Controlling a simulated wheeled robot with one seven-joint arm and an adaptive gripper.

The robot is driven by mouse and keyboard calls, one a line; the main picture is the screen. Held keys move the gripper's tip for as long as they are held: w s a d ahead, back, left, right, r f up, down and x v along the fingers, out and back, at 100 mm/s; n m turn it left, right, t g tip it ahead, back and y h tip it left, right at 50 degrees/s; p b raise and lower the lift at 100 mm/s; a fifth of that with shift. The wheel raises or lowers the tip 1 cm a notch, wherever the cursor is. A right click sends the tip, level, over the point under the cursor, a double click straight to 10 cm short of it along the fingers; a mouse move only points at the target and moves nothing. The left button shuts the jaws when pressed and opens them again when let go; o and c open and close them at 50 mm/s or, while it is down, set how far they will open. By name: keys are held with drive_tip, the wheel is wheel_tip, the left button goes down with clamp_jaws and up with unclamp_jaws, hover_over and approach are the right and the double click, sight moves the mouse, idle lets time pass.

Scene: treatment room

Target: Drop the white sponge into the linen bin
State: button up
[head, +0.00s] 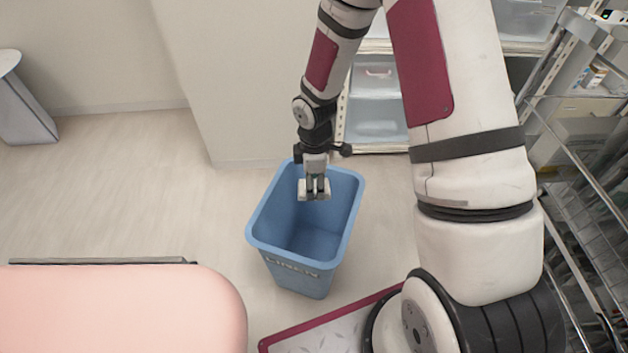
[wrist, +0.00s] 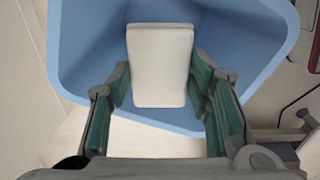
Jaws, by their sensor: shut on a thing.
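The white sponge (head: 304,190) is held between the fingertips of my gripper (head: 314,190), above the opening of the linen bin. In the wrist view the sponge (wrist: 160,65) is a pale upright rectangle between the green-padded fingers of my gripper (wrist: 160,88). The linen bin (head: 305,264) is blue, with "LINEN" on its front, and stands on the floor. Its inside looks empty where it shows. In the wrist view the blue bin (wrist: 85,60) lies behind and around the sponge.
A pink padded couch (head: 120,310) is at the lower left. A wire rack (head: 580,190) stands at the right, and shelves with clear drawers (head: 376,100) are behind the arm. The floor (head: 120,190) left of the bin is clear.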

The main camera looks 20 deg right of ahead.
sight(315, 187)
drive_tip(key=shift+f, duration=0.2)
drive_tip(key=o, duration=1.2)
wheel_tip(315, 187, up, 12)
